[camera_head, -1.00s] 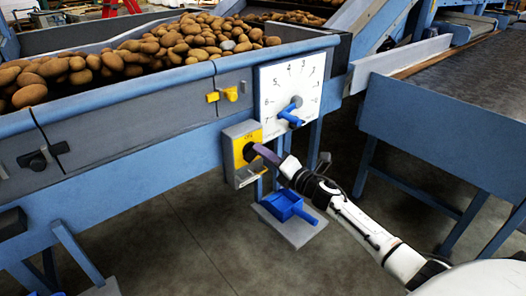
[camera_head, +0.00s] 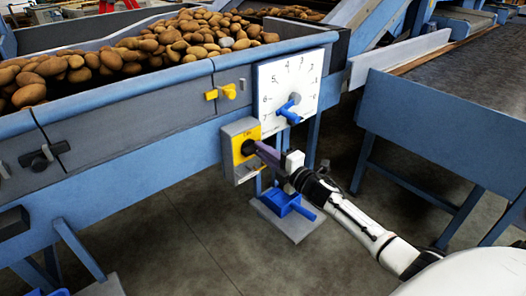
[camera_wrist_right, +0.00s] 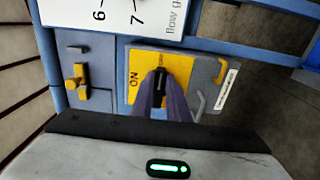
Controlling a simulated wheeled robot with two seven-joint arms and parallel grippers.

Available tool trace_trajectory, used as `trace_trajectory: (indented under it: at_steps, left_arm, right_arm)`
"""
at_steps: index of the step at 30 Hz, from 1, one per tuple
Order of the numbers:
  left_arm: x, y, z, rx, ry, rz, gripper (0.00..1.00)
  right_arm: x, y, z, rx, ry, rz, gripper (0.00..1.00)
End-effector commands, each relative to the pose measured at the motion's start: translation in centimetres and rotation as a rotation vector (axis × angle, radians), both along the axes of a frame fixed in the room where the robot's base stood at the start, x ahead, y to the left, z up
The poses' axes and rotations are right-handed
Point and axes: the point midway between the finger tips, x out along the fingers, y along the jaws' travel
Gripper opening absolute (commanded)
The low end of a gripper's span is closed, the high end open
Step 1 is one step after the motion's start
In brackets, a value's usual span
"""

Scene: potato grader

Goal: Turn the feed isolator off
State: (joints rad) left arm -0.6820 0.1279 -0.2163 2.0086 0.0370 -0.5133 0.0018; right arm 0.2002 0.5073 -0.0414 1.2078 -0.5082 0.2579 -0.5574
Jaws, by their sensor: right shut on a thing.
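The feed isolator is a grey box with a yellow plate (camera_head: 240,150) and a black handle (camera_head: 247,147), mounted on the blue frame below the dial. In the right wrist view, the yellow plate (camera_wrist_right: 138,72) bears the word ON, and the black handle (camera_wrist_right: 160,88) sits between my purple fingers. My right gripper (camera_head: 257,148) reaches in from the lower right and is shut on the handle; it also shows in the right wrist view (camera_wrist_right: 161,98). The fingers hide part of the plate, including any other marking there. My left gripper is not in view.
A white dial plate (camera_head: 305,78) with a blue lever (camera_head: 289,113) is just above the isolator. A yellow latch (camera_head: 229,92) is to its upper left. Potatoes (camera_head: 150,48) fill the hopper above.

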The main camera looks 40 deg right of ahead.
Motion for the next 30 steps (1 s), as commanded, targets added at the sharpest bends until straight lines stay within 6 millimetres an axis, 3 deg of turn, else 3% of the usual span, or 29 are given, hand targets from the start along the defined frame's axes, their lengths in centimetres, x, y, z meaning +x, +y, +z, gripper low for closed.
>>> trace_trajectory:
  at_steps: [10, 11, 14, 24, 30]
  left_arm:
    - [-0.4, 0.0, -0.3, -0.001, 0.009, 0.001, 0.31]
    - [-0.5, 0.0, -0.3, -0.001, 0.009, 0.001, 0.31]
    - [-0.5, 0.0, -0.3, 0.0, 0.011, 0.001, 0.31]
    - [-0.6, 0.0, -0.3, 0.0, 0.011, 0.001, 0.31]
    - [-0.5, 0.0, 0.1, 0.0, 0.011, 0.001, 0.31]
  right_arm:
    - [-0.1, 0.1, -0.2, 0.01, 0.003, 0.001, 0.0]
    - [-0.1, 0.1, -0.2, 0.01, 0.003, 0.001, 0.16]
    - [0.0, 0.1, -0.2, 0.009, 0.003, 0.001, 0.33]
    - [-0.2, 0.0, -0.1, 0.006, 0.001, 0.0, 0.33]
    - [-2.6, -0.2, -0.1, 0.006, 0.004, 0.0, 0.33]
